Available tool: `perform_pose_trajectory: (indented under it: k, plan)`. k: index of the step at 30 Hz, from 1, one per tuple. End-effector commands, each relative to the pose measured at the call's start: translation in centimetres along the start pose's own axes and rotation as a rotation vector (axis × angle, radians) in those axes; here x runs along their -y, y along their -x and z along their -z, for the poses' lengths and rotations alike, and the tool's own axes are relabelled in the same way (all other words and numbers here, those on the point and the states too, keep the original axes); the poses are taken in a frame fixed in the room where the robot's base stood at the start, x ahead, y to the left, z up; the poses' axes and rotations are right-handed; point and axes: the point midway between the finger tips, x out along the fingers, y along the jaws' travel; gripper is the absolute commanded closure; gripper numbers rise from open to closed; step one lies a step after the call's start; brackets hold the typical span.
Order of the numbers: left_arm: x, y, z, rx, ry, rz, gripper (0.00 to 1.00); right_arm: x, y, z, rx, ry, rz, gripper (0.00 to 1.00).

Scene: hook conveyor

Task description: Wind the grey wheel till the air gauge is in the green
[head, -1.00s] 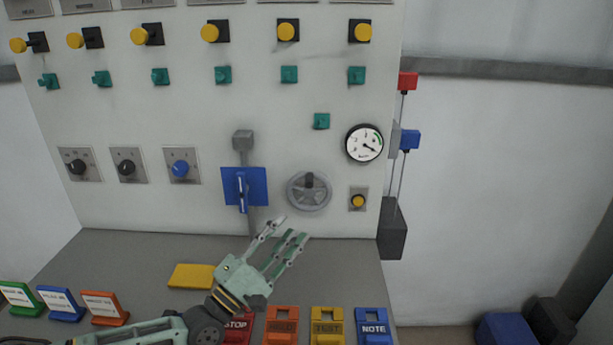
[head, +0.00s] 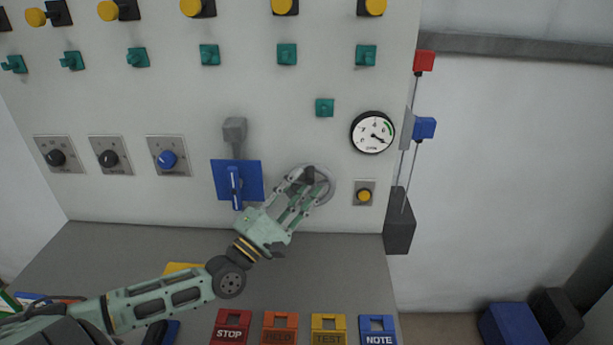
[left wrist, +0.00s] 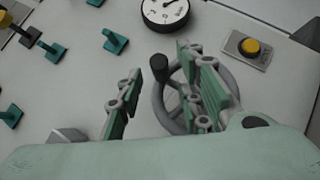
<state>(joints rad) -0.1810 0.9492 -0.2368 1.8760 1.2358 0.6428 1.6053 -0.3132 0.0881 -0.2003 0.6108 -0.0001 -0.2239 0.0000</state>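The grey wheel (head: 325,196) is on the panel, with a dark upright knob (head: 309,174) on its rim. The round air gauge (head: 373,132) is up and right of it; its needle points to the lower right, below the green arc at upper right. My left gripper (head: 305,183) is open in front of the wheel and covers part of it. In the left wrist view the knob (left wrist: 159,68) shows between the parted fingers (left wrist: 160,65), apart from both; the wheel's rim (left wrist: 230,85) lies behind the right fingers. My right gripper is out of view.
A blue switch plate (head: 253,181) with a lever is just left of the wheel, close to my gripper. A yellow button (head: 364,196) is right of the wheel. Colored labelled blocks (head: 231,328) stand on the grey ledge (head: 340,275) below. Hanging weights (head: 399,232) are at the panel's right edge.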

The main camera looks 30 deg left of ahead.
Motion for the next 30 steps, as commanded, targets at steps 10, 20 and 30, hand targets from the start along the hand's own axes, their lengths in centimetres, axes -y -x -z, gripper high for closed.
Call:
perform_pose_trajectory:
  k: [10,20,30]
  plan:
    - [0.0,-2.6,0.0,-0.001,0.000,0.001,0.66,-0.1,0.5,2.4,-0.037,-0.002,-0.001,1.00]
    - [0.1,-2.6,0.0,-0.001,0.000,0.001,0.71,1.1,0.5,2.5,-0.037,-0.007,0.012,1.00]
    - [0.0,-2.6,0.0,0.000,0.000,0.001,1.00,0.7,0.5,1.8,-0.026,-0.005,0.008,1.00]
